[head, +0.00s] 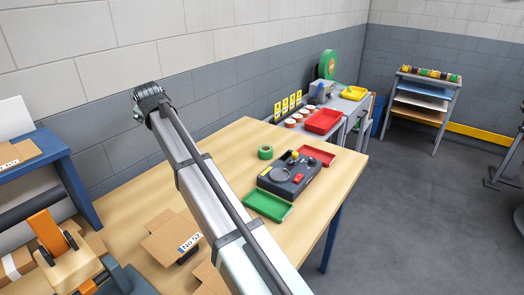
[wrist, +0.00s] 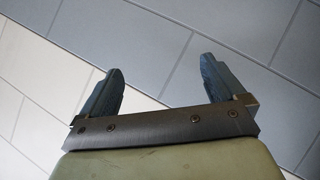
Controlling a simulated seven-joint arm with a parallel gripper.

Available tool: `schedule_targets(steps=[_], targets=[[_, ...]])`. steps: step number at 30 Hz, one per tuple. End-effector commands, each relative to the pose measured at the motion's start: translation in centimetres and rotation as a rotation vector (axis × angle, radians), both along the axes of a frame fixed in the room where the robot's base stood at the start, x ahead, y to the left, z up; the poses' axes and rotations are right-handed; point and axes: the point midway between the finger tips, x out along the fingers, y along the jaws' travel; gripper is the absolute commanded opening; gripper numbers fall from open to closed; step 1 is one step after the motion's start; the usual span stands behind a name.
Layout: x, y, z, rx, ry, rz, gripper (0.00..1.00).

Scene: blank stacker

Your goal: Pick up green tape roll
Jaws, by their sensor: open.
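The green tape roll (head: 265,152) lies flat on the wooden table, behind the dark control box, in the head view. It does not show in the wrist view. My gripper (wrist: 162,70) is open and empty in the wrist view, its two dark fingers spread wide with only the grey and white block wall beyond them. In the head view my arm rises across the table toward the wall at upper left, and I cannot make out the gripper there. The tape roll stands clear to the right of my arm.
The wooden table (head: 130,215) also holds a dark control box (head: 291,186), a green tray (head: 267,205), a red tray (head: 316,155) and a cardboard box (head: 170,235). A red bin (head: 322,121) stands on a farther bench. Bare tabletop surrounds the roll's left side.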

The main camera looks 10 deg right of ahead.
Motion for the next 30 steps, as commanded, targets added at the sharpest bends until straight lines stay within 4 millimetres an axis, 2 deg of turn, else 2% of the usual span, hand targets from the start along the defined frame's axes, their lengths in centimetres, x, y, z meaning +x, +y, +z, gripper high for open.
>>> schedule_targets(steps=[1, 6, 12, 15, 18, 21, 26, 30], targets=[[0.4, -2.8, -2.8, -0.153, -0.008, 0.001, 0.97], [1.4, -11.6, -9.8, -0.692, 0.005, 0.046, 0.97], [0.8, -22.1, -15.8, -1.293, 0.130, 0.141, 0.97], [0.0, -26.5, -17.7, -1.544, 0.224, 0.200, 0.97], [-0.7, -29.7, -18.9, -1.733, 0.313, 0.255, 0.97], [-1.3, -31.9, -19.5, -1.859, 0.386, 0.297, 0.97], [-1.5, -33.5, -19.9, -1.948, 0.439, 0.331, 0.97], [-0.4, -34.8, -20.6, -1.956, 0.447, 0.333, 0.97]])
